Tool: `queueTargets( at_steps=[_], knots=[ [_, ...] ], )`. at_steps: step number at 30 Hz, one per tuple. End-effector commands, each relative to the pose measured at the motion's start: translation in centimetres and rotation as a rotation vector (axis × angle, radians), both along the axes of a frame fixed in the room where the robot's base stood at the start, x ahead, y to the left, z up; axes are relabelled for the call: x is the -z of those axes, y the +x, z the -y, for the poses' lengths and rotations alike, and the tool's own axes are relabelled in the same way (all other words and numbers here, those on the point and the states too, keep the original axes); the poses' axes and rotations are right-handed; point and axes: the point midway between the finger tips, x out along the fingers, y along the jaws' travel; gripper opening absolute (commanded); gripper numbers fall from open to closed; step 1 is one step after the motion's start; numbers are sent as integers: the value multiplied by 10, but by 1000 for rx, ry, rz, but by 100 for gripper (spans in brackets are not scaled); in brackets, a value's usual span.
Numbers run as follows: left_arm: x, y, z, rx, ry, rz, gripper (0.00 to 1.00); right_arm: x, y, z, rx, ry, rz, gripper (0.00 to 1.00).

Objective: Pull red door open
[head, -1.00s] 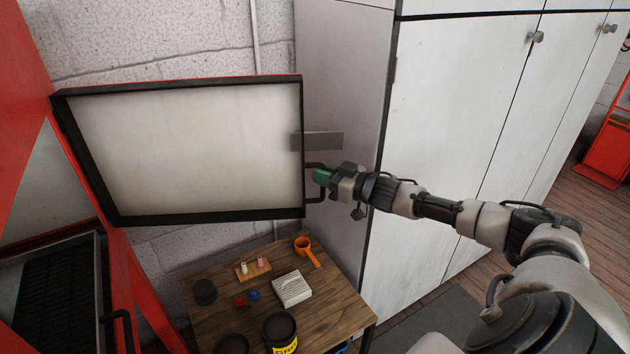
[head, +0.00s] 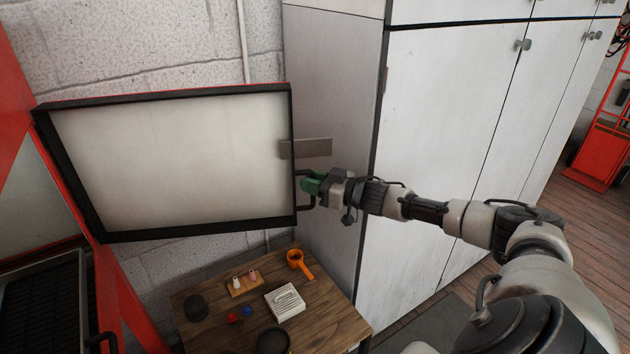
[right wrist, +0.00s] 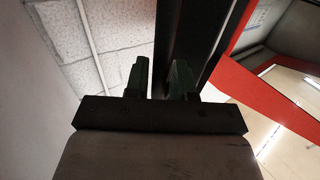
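The red door (head: 170,165) stands swung wide open at the left of the head view. Its pale inner panel and black frame face me, and a thin red edge shows on top. Its dark bar handle (head: 304,206) is on the right edge. My right gripper (head: 313,184), with green fingers, is at this handle. In the right wrist view the fingers (right wrist: 159,80) stand close together with a dark bar between them, and they look shut on the handle. A thin light slit shows beside the left finger. My left gripper is out of view.
A tall white cabinet (head: 440,110) stands right behind the door's free edge. Below is a wooden table (head: 335,325) with an orange scoop (head: 299,262), a white box (head: 285,301) and small parts. A red cart (head: 600,150) stands far right. Open floor shows at right.

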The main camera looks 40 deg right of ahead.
Motion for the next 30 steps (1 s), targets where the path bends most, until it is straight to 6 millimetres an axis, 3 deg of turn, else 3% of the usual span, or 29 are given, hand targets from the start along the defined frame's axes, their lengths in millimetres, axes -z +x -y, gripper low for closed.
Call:
queueTargets(
  at_steps=[5,16,30],
  knots=[
    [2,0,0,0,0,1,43,2,-8,4,1,0,-2,24],
    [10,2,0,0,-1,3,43,3,-51,23,-1,-2,-7,24],
    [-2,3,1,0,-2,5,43,1,-92,41,-3,0,-5,24]
  ],
)
